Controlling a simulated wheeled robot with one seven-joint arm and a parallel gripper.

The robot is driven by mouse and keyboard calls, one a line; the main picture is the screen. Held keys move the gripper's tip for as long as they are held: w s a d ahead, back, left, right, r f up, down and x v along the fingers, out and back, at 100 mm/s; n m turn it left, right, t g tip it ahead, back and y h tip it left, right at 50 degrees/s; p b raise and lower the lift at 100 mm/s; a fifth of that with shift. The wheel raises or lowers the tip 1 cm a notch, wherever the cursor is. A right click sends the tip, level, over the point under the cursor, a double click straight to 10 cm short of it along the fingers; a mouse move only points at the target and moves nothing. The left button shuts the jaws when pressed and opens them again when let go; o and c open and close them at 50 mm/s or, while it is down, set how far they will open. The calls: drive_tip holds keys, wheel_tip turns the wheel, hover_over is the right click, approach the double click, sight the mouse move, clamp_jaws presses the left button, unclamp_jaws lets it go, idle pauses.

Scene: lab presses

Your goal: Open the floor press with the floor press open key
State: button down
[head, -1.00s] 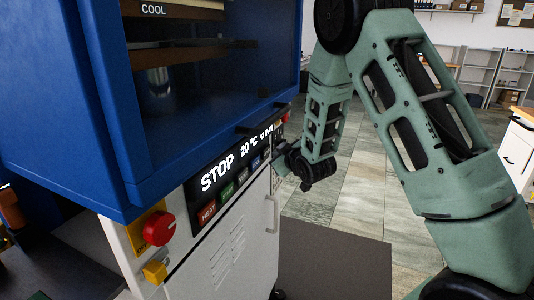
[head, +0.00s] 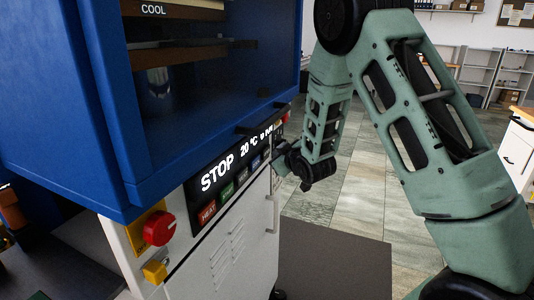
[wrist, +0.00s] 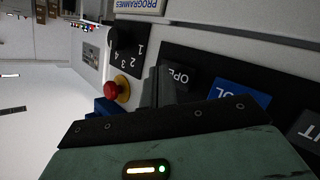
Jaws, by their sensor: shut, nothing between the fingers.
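The floor press (head: 190,110) is a blue cabinet on a white base at the left of the head view. Its dark panel (head: 222,177) reads STOP and 20 °C above a row of coloured keys. In the wrist view the dark open key (wrist: 182,77), marked OPEN, lies beside a blue key (wrist: 240,95). My gripper (head: 281,161) is at the far end of the panel. In the wrist view its shut, empty fingers (wrist: 163,82) are close to the open key and overlap part of it. I cannot tell whether they touch it.
A red stop knob (head: 159,228) and a yellow block (head: 155,271) stick out at the near corner of the press. The wrist view shows another red knob (wrist: 118,89) and a black numbered dial (wrist: 126,47) near the fingers. The tiled floor (head: 345,205) to the right is open.

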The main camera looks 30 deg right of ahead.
drive_tip(key=shift+w+a, duration=0.25)
drive_tip(key=shift+w, duration=0.05)
